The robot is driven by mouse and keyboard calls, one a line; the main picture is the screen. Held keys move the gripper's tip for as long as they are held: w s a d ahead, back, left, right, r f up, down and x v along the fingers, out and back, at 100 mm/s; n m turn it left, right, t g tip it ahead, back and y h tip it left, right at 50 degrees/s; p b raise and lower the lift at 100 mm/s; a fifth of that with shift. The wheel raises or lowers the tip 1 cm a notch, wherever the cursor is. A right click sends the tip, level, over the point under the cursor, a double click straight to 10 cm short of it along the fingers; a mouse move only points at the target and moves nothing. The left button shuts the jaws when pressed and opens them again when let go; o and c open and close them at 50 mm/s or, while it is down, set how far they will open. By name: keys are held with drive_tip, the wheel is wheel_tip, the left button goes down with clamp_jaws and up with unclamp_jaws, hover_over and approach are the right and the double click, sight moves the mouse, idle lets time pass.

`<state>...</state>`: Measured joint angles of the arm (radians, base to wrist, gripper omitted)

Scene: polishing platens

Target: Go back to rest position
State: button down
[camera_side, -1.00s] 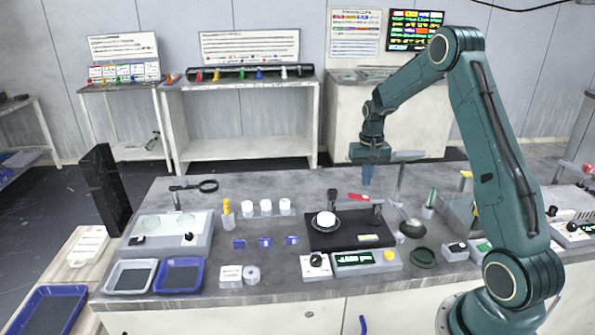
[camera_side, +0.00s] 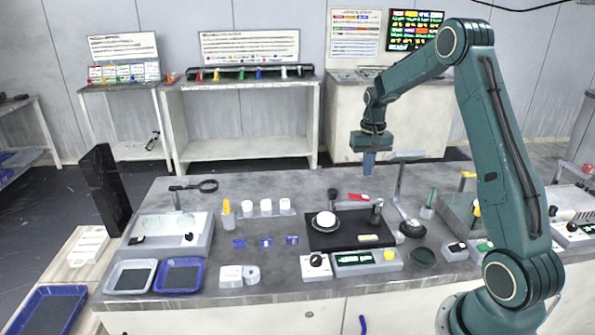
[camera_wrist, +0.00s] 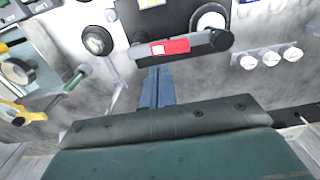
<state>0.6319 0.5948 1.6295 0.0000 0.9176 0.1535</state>
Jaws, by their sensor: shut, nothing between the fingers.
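My gripper (camera_side: 368,163) hangs in the air above the back part of the bench, pointing down. Its blue fingers are together and hold nothing. In the wrist view the shut fingers (camera_wrist: 157,88) show over the grey bench top, apart from everything on it. Below and in front of it in the side view is the black polishing platen (camera_side: 345,241) with a white round disc (camera_side: 325,220) on it.
A thin upright post (camera_side: 399,180) stands to the right of my gripper. White cylinders (camera_side: 266,206), trays (camera_side: 179,276) and control boxes (camera_side: 354,261) crowd the bench. The air around my gripper is mostly clear.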

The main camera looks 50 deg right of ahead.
drive_tip(key=s+a+r+n+t+h, duration=0.1)
drive_tip(key=s+a+r+n, duration=0.15)
drive_tip(key=a+r, duration=0.6)
drive_tip(key=s+a+r+n+t, duration=0.2)
drive_tip(key=s+a+r, duration=0.2)
drive_tip(key=a+r, duration=0.4)
drive_tip(key=s+a+n+t+y, duration=0.1)
drive_tip(key=s+a+n, duration=0.3)
drive_tip(key=s+a, duration=0.8)
drive_tip(key=s+t, duration=0.1)
drive_tip(key=s, duration=0.2)
drive_tip(key=shift+s+a+t, duration=0.3)
drive_tip(key=shift+s+a, duration=0.05)
drive_tip(key=shift+a, duration=0.05)
